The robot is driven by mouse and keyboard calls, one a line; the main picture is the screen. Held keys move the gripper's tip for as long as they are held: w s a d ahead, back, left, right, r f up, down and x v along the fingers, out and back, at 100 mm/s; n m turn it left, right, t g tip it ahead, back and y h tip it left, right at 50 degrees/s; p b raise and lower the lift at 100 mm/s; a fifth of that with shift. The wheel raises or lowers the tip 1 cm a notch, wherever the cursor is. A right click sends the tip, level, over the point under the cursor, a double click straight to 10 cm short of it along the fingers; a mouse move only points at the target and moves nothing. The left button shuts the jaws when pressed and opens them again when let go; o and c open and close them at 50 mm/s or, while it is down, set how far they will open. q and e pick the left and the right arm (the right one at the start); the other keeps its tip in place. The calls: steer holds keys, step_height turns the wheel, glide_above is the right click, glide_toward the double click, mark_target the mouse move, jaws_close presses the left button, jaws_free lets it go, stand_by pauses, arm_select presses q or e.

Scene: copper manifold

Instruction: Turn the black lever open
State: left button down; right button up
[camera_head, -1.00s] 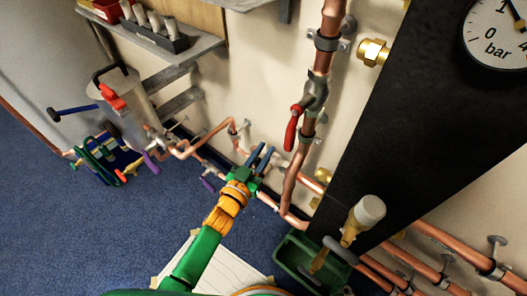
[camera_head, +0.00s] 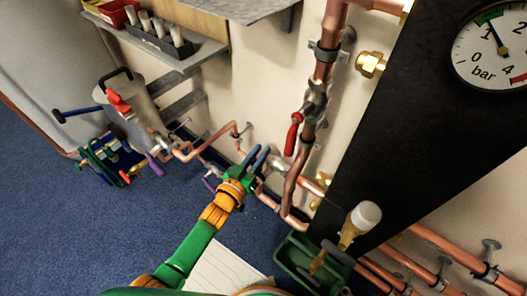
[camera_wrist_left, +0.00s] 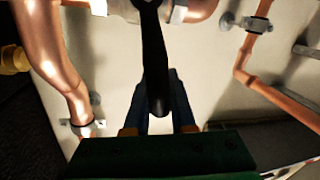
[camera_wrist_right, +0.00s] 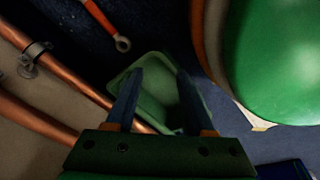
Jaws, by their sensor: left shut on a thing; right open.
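The black lever (camera_wrist_left: 154,60) hangs down from a copper pipe in the left wrist view, its lower end between my left fingers. My left gripper (camera_wrist_left: 158,92) is shut on it. In the head view my left gripper (camera_head: 261,157) is at the copper pipework low on the wall, left of the red-handled valve; the lever is hidden or too dark to pick out there. My right gripper (camera_wrist_right: 158,80) is open and empty in the right wrist view, above a green bin (camera_wrist_right: 155,70).
A red valve handle (camera_head: 293,134) is on the upright copper pipe (camera_head: 322,65). A black panel (camera_head: 400,120) with a pressure gauge (camera_head: 495,45) stands to the right. A steel canister (camera_head: 130,105) and a tool caddy (camera_head: 110,160) are at left. Blue floor lies open in front.

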arm_select(q)
steer(key=shift+w+a+f+n+g, duration=0.15)
steer(key=shift+w+a+f+n, duration=0.2)
steer(key=shift+n, duration=0.3)
steer(key=shift+w+a+f+n+g, duration=0.2)
steer(key=shift+a+n, duration=0.2)
steer(key=shift+n, duration=0.3)
steer(key=shift+w+a+f+n+g, duration=0.15)
steer(key=shift+w+a+f+n, duration=0.2)
steer(key=shift+n, duration=0.3)
arm_select(e)
steer(key=shift+s+d+r, duration=0.15)
steer(key=shift+s+d, duration=0.15)
arm_select(q)
steer(key=shift+s+a, duration=0.1)
steer(key=c, duration=0.8)
jaws_free()
steer(key=shift+o, duration=0.2)
steer(key=shift+r, duration=0.1)
steer(key=f+p+v, duration=0.1)
steer(key=p+v, duration=0.2)
steer(key=v, duration=0.4)
steer(key=shift+r, duration=0.45)
arm_select(e)
steer(key=s+r, duration=0.1)
steer(key=s+a+r, duration=0.1)
steer(key=shift+a+r, duration=0.15)
steer(key=shift+r, duration=0.15)
